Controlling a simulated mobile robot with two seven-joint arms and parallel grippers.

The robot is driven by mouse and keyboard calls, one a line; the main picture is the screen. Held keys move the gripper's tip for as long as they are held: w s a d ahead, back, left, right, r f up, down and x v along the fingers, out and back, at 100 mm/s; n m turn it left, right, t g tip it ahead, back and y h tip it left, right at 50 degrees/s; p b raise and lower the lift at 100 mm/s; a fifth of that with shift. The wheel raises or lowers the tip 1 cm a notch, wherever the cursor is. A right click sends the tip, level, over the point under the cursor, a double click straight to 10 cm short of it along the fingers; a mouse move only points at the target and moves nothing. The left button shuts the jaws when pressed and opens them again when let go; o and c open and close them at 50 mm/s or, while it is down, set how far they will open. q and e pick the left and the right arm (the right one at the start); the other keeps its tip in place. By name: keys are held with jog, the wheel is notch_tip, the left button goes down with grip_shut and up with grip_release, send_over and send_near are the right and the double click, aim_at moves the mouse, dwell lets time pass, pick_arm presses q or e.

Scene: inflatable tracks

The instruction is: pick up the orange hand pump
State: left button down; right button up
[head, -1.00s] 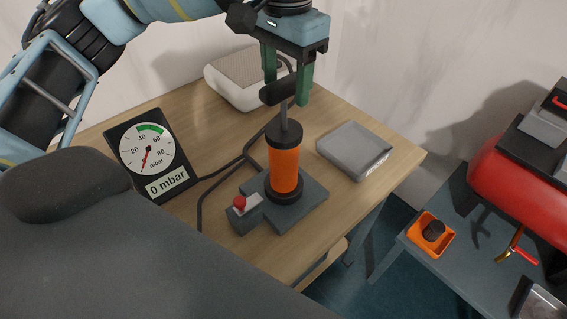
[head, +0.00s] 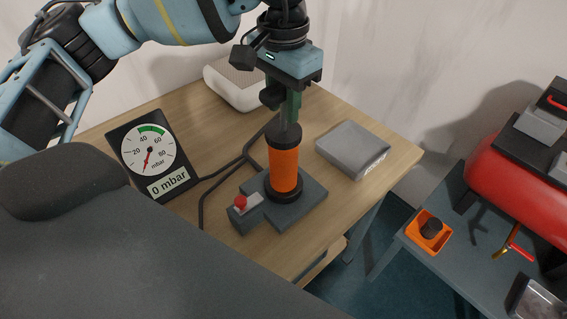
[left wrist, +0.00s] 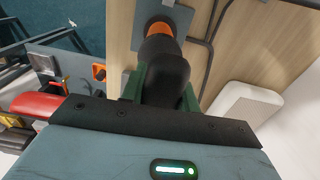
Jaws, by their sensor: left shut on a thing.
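The orange hand pump (head: 284,170) stands upright on a dark grey base plate (head: 300,207) on the wooden table. Its black handle (head: 270,96) tops a metal rod. My left gripper (head: 290,103) comes down from above and is shut on the pump's handle. In the left wrist view the black handle (left wrist: 166,75) sits between the green fingers, with a bit of the orange body (left wrist: 158,28) beyond it. The pump body still rests on its plate. My right gripper is not in view.
A gauge (head: 152,155) reading 0 mbar stands left of the pump. A red button (head: 241,202) sits at the plate's front left. A grey box (head: 353,149) lies to the right, a white box (head: 235,83) behind. A red tank (head: 515,180) stands at far right.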

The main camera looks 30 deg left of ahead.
pick_arm(q)
jog(key=shift+r, duration=0.15)
dwell(0.3)
jog(key=shift+d+r+b, duration=0.1)
jog(key=shift+r+b, duration=0.25)
jog(key=shift+r, duration=1.3)
jog(key=s+d+b, duration=0.1)
jog(key=s+d, duration=0.3)
jog(key=d, duration=0.3)
jog(key=s+d+r, duration=0.1)
jog(key=s+d, duration=0.2)
jog(key=d, duration=0.3)
jog(key=shift+s+d+r+b, duration=0.25)
jog(key=shift+s+d+b, duration=0.1)
jog(key=shift+d+b, duration=0.05)
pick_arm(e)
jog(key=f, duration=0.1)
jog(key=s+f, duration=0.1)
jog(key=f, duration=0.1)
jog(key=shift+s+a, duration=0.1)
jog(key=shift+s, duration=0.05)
pick_arm(q)
jog(key=shift+a, duration=0.1)
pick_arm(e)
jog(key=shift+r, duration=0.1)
